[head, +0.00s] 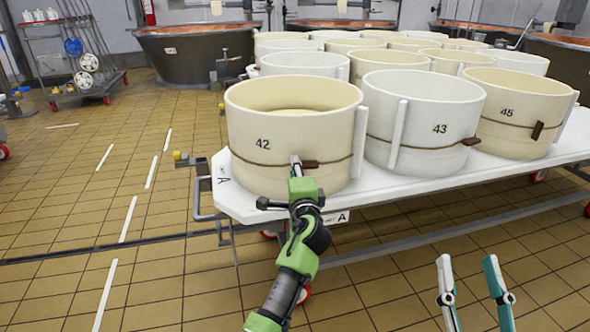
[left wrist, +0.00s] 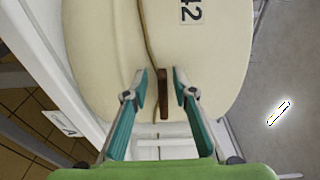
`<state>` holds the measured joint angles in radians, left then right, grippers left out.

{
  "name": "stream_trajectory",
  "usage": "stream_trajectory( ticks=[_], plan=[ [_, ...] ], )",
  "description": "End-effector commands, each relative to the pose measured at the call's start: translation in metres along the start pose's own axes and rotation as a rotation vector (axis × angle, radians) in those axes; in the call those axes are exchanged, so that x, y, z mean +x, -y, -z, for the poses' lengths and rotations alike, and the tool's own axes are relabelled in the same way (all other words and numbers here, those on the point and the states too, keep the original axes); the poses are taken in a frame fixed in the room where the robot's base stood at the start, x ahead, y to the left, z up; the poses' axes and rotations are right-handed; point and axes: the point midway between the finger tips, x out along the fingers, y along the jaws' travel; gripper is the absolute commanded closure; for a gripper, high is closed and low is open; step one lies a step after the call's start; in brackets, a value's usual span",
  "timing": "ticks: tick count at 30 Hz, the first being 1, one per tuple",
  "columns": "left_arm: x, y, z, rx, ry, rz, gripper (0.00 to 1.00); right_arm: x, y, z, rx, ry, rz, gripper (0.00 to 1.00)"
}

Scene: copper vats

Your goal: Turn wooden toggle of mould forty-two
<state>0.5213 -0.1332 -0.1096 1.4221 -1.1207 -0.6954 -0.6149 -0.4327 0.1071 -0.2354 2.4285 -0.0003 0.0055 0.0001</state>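Mould forty-two (head: 248,120) is a cream tub at the table's front left corner, with "42" on its wall and a thin brown cord around it. Its wooden toggle (head: 311,164) is a small dark brown bar lying roughly level along the cord. My left gripper (head: 297,165) is at the toggle. In the left wrist view the toggle (left wrist: 164,100) stands between the two open fingertips, with a small gap on each side. The mould's wall (left wrist: 105,45) fills the upper part of that view. My right gripper (head: 467,262) is open and empty, low at the right.
Mould forty-three (head: 415,110) and mould forty-five (head: 505,95) stand to the right, each with a cord and toggle. More moulds crowd the white table (head: 400,190) behind. Copper vats (head: 195,55) stand at the back. The tiled floor at left is mostly clear.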

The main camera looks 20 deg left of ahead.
Motion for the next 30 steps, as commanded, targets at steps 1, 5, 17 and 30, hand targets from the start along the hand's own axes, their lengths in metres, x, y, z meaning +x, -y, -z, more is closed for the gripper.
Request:
stream_trajectory(
  ticks=[1, 5, 17, 30],
  plan=[
    [0.0, 0.001, 0.0, 0.0, 0.0, 0.001, 0.74, 0.0, 0.0, 0.0, 0.0, 0.0, 0.0, 0.6],
    [0.0, 0.001, 0.0, 0.001, 0.0, 0.003, 0.74, 0.0, 0.0, 0.0, 0.0, 0.0, 0.0, 0.6],
    [0.0, 0.04, 0.001, -0.004, -0.001, 0.01, 0.74, 0.0, 0.0, 0.0, 0.0, 0.002, 0.0, 0.6],
    [0.0, 0.1, 0.002, 0.0, 0.0, 0.003, 0.74, 0.0, 0.0, 0.0, 0.0, 0.002, 0.0, 0.6]
  ],
)
